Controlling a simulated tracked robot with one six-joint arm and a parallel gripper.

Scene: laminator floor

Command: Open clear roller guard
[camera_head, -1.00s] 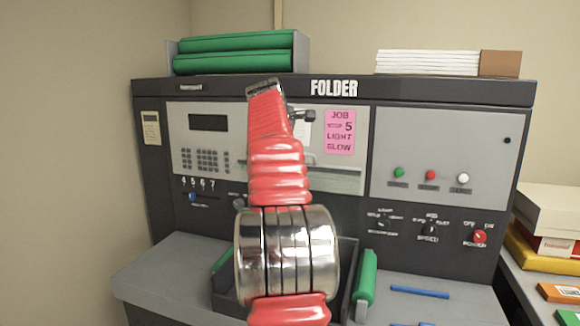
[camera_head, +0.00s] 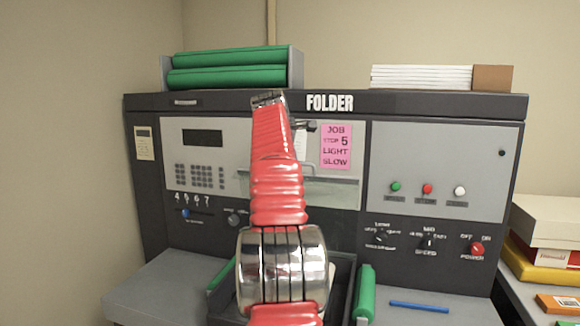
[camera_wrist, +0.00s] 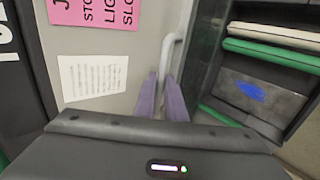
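The clear roller guard (camera_head: 325,190) is a see-through panel low on the folder's front, partly hidden behind my red arm in the head view. In the wrist view its pale bar handle (camera_wrist: 166,56) stands upright, bending at the top. My gripper (camera_wrist: 161,80) shows there as two purple fingers with a narrow gap between them. The fingertips are at the handle's lower visible part, which appears to lie in line with the gap. Whether they touch it I cannot tell. Rollers and a blue smear (camera_wrist: 250,91) show to the right of the handle.
The folder's panel carries a pink note (camera_head: 336,147), a white paper (camera_wrist: 93,77), a keypad and knobs. A green roller (camera_head: 365,292) and a blue stick (camera_head: 419,306) lie at the front ledge. Boxes stand at the right. Green rolls (camera_head: 228,67) sit on top.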

